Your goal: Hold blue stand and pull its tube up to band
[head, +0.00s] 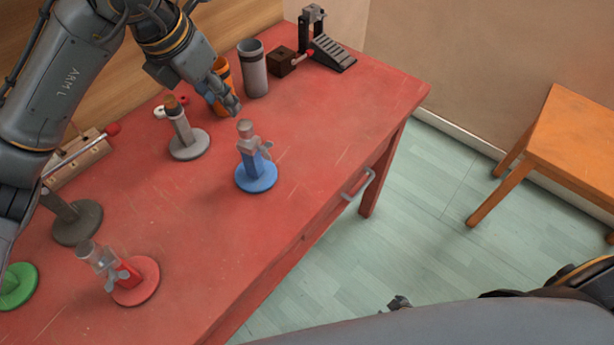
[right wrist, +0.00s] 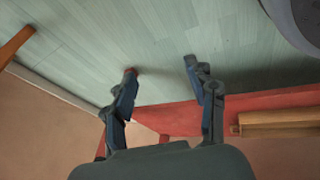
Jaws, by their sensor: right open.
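The blue stand (head: 257,178) stands upright on the red table, with a round blue base and a blue post. A grey tube (head: 246,138) sits at the top of its post, with a grey wing-shaped knob at its side. I cannot make out a band on it. My left gripper (head: 233,104) is above and just behind the tube, apart from it; its fingers are seen from the side, so its opening is unclear. My right gripper (right wrist: 160,68) is open and empty in the right wrist view, over the floor beside the table.
A grey stand (head: 190,145), an orange cup (head: 218,98) and a grey cup (head: 253,70) are near the left gripper. A red stand (head: 136,283) is at the front left. A black pedal (head: 333,54) is at the back. The table's right side is clear.

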